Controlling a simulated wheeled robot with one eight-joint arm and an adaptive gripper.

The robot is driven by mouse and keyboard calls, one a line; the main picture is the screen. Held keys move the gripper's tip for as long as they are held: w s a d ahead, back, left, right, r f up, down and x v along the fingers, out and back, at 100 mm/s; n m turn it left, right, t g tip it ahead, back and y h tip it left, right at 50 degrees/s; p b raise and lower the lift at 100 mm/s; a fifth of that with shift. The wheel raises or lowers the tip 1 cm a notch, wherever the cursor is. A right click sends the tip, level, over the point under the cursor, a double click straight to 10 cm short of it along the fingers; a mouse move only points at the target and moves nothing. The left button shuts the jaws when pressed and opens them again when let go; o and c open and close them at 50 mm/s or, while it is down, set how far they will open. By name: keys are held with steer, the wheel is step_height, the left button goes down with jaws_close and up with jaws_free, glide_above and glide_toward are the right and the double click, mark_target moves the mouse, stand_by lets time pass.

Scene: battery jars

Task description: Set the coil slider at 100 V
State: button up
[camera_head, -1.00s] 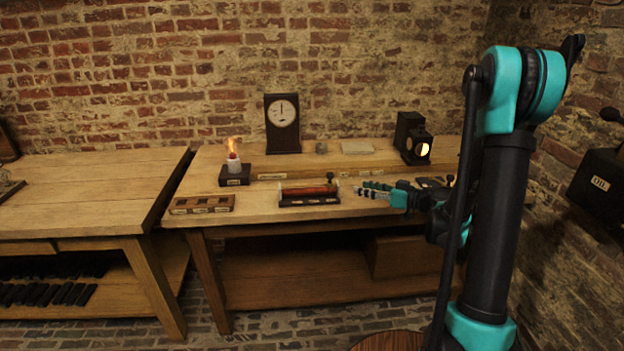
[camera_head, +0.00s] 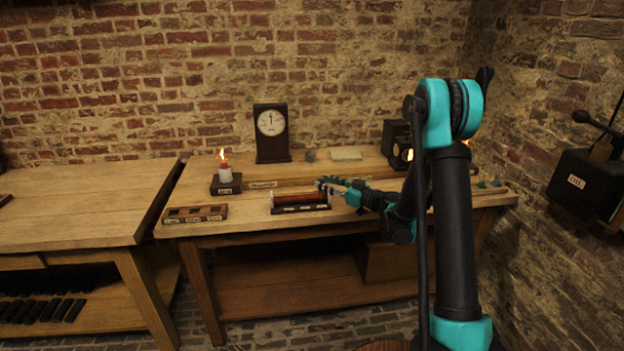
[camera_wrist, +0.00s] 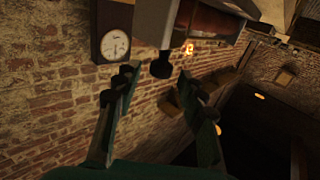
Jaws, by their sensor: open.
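The coil (camera_head: 300,197) is a reddish-brown cylinder on a dark base with pale labels, near the front edge of the bench. In the wrist view the coil (camera_wrist: 215,22) is close, at the top. Its slider (camera_wrist: 160,67) shows there as a pale bar ending in a black knob. My gripper (camera_head: 326,184) is at the coil's right end in the head view and hides the slider there. In the wrist view my gripper (camera_wrist: 160,80) is open, with one finger on each side of the knob and gaps showing. The scale markings are too small to read.
A dial instrument (camera_head: 271,133) stands at the back. A burning lamp (camera_head: 226,178) and a wooden tray (camera_head: 194,214) are left of the coil. A dark lantern (camera_head: 397,143) stands behind my arm. Bare bench top lies between tray and coil.

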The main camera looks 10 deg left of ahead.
steer(key=x, duration=0.6)
steer(key=shift+w+a, duration=0.15)
steer(key=shift+a, duration=0.1)
jaws_close()
